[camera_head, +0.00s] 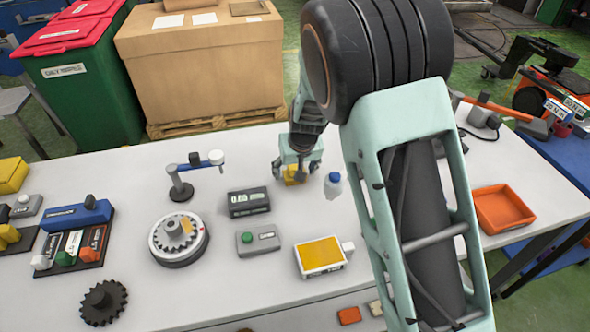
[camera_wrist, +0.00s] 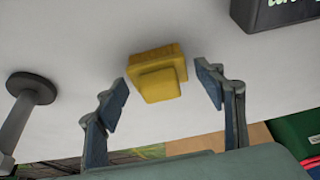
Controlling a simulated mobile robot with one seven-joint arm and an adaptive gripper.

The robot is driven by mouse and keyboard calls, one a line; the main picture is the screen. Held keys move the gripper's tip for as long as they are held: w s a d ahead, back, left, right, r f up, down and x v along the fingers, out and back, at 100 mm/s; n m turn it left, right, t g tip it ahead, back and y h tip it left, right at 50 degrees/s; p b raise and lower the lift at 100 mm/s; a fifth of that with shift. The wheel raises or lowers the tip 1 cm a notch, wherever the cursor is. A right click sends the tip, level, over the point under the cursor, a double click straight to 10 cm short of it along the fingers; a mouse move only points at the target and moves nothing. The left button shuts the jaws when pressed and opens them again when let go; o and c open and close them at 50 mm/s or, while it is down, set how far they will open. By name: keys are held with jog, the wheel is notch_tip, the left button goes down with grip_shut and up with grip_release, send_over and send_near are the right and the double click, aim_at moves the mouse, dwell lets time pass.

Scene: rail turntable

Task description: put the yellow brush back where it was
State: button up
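The yellow brush (camera_head: 293,176) is on the white table near its back edge, partly hidden by my gripper (camera_head: 297,171) in the head view. In the wrist view the brush (camera_wrist: 158,77) looks like a stepped yellow block. It lies between the two spread fingers of my gripper (camera_wrist: 162,82), with a visible gap on each side. The fingers are open and hold nothing. I cannot tell how far the fingertips are above the table.
A white bottle with a blue cap (camera_head: 333,185) stands close to the right of my gripper. A dark display box (camera_head: 248,202) and a small stand (camera_head: 181,190) are to the left. A dial turntable (camera_head: 178,240) and yellow-topped box (camera_head: 320,256) are nearer. An orange tray (camera_head: 502,209) sits right.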

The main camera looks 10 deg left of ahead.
jog(key=shift+s+r, duration=0.1)
jog(key=shift+r, duration=0.4)
jog(key=v, duration=1.1)
jog(key=shift+r, duration=0.2)
jog(key=shift+s, duration=0.1)
